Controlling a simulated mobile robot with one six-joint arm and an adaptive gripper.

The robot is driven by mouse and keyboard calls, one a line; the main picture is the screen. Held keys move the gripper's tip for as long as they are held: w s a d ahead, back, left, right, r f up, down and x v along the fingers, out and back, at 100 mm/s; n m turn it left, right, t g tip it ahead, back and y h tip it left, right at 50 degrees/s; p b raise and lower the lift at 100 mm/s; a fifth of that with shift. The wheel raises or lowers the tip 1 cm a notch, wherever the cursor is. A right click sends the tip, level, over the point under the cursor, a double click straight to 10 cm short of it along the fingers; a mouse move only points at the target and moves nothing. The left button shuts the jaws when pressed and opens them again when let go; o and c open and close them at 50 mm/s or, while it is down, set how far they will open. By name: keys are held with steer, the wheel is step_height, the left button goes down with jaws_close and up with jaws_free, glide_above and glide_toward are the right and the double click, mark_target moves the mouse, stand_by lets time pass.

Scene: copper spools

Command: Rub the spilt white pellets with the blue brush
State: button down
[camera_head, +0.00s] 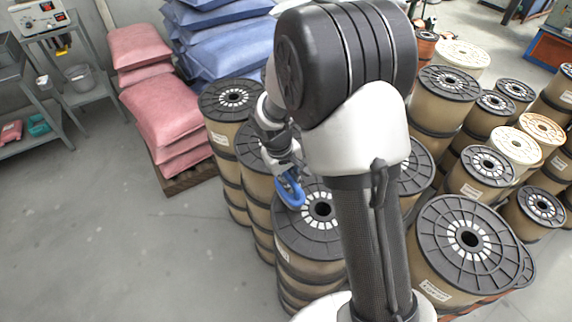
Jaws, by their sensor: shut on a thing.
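My gripper (287,172) hangs left of my arm's large elbow, over the spool stacks, and points down. It is shut on the blue brush (291,192), of which a blue loop-like part shows. The brush is just above or at the left rim of a black-topped spool (338,228); I cannot tell whether it touches. I cannot make out the spilt white pellets for sure. White patches ring the hub of this spool and of several others. My arm hides part of the spool top's right side.
Several spool stacks stand close on the right, with a large spool (462,240) in front. Pink sacks (165,112) on a pallet and blue sacks (225,45) stand behind. A grey shelf (70,95) is at far left. The floor (120,240) at left is clear.

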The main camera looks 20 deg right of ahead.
steer(key=shift+s+r, duration=0.25)
steer(key=shift+r, duration=0.4)
steer(key=shift+w+r+p, duration=0.2)
steer(key=shift+r+p, duration=0.45)
steer(key=shift+p, duration=0.15)
steer(key=shift+r+p, duration=0.95)
steer(key=shift+r, duration=0.45)
steer(key=shift+s+f, duration=0.1)
